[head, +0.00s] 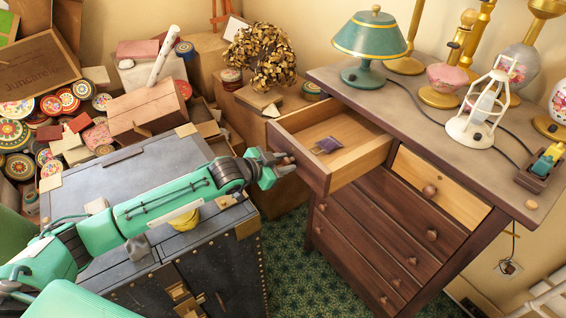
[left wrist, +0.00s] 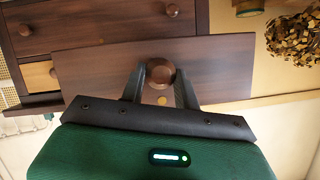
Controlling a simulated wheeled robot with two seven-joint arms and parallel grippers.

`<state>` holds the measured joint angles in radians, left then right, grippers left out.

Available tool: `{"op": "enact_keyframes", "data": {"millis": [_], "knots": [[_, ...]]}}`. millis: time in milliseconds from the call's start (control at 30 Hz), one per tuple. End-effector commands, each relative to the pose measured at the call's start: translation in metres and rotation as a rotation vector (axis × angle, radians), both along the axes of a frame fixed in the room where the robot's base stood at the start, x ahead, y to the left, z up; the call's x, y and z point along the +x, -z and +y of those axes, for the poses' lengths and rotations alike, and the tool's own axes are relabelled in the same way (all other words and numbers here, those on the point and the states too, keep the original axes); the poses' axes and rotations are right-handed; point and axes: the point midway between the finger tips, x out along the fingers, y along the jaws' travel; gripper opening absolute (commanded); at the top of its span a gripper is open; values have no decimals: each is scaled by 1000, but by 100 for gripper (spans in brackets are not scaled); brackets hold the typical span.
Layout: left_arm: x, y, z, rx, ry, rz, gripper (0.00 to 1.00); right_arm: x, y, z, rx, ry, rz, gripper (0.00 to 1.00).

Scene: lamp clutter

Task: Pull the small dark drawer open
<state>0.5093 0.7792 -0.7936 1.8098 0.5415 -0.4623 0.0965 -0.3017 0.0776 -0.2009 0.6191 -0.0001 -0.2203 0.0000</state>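The small dark drawer (head: 301,165) is the top left one of a brown dresser (head: 385,235), and it stands well out of the dresser, with its pale wooden inside showing. A small purple object (head: 326,145) lies in it. In the left wrist view the drawer's dark front (left wrist: 95,72) fills the middle, with its round brown knob (left wrist: 160,71) between my fingers. My left gripper (head: 284,164) is at the drawer front, its fingers (left wrist: 160,88) closed against both sides of the knob. In the head view the fingers hide most of the knob. My right gripper is not in view.
A green lamp (head: 371,45) and several other lamps stand on the dresser top. A light-fronted drawer (head: 440,188) beside the dark one is closed. A dark metal trunk (head: 130,190) lies under my left arm. Boxes and round tins crowd the left. Green patterned carpet (head: 288,255) is clear below.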

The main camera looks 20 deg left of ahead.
Motion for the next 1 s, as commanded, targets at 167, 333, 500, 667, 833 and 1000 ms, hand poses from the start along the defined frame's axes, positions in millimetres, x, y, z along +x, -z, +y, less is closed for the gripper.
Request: {"op": "enact_keyframes", "data": {"millis": [167,333,500,667,833,1000], "knots": [[0,0,0,0,0,0,0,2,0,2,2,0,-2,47],[-6,0,6,1,-1,3,0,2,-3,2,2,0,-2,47],[-26,1,21,2,-2,6,0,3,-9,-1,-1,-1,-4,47],[-38,2,29,2,0,6,0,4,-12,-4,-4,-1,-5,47],[-37,2,29,1,-1,4,0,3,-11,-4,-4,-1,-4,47],[-37,1,29,1,0,3,53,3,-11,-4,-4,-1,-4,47]]}}
